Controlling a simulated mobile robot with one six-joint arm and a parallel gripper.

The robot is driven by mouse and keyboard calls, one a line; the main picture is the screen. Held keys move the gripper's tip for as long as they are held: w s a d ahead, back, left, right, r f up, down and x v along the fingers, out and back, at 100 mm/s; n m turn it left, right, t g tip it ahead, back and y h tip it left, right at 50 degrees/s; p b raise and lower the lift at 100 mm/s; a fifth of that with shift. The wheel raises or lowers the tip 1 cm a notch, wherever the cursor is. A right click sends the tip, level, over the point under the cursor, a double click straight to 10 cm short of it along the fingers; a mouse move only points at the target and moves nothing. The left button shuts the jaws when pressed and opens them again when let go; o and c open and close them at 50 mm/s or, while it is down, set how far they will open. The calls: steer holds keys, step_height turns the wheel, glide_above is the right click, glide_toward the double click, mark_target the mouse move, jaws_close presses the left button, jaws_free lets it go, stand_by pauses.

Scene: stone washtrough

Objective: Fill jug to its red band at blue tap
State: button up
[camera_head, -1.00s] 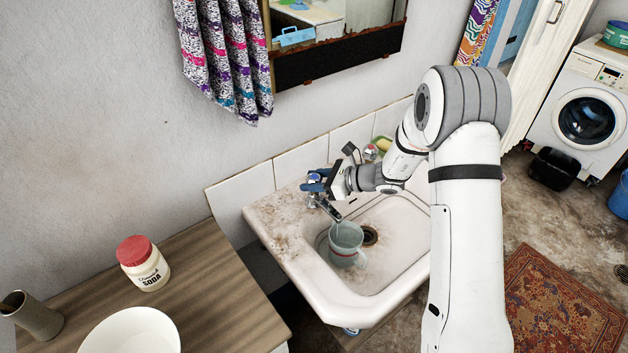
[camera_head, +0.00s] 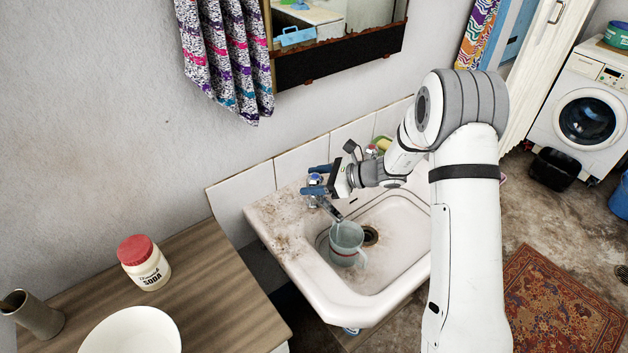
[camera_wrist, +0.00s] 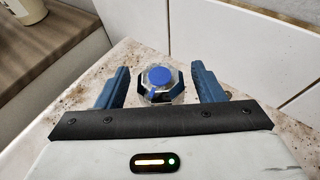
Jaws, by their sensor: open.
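The jug (camera_head: 346,245), pale grey-blue with a handle at its right, stands upright in the sink basin under the tap spout (camera_head: 329,208). A thin pale streak below the spout may be water; I cannot tell for sure. The blue tap (camera_head: 315,179) is at the sink's back left corner; its round blue-capped knob (camera_wrist: 158,76) shows in the wrist view. My gripper (camera_head: 316,180) is open, its blue fingers on either side of the knob with gaps, also in the wrist view (camera_wrist: 163,82).
The stone sink (camera_head: 280,232) has a stained left ledge and a dark drain (camera_head: 370,235) beside the jug. A wooden counter (camera_head: 215,285) at left holds a red-lidded soda jar (camera_head: 145,265) and white bowl (camera_head: 130,335). The tiled wall (camera_head: 300,160) is close behind the tap.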

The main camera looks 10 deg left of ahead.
steer(key=shift+b+v, duration=0.5)
steer(key=shift+v, duration=3.35)
stand_by(4.2)
